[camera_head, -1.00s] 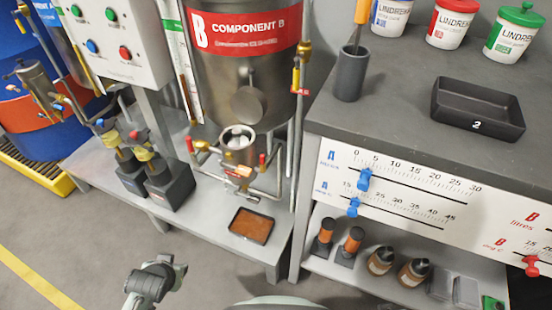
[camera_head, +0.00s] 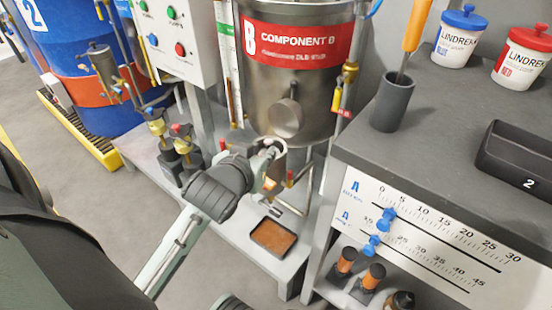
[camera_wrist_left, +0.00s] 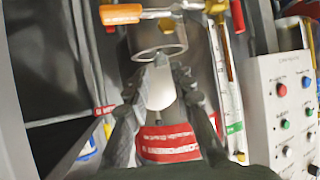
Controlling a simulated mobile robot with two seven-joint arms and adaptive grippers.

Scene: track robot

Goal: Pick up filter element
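The white filter element (camera_wrist_left: 160,90) shows in the left wrist view as a pale cylinder at the mouth of the metal filter housing (camera_wrist_left: 157,40). How deep it sits in the housing is unclear. My left gripper (camera_wrist_left: 160,74) has a finger on each side of it, very close; whether both fingers press on it cannot be told. In the head view my left gripper (camera_head: 268,150) is at the top of the housing (camera_head: 272,168), below the component B tank. The wrist and fingers hide most of the housing and the element there. My right gripper is not in view.
The component B tank (camera_head: 300,80) stands right behind the housing, with thin pipes and valves around it. A black tray with orange contents (camera_head: 273,237) lies on the low bench below. The grey worktop (camera_head: 440,130) with a black bin (camera_head: 520,158) is to the right.

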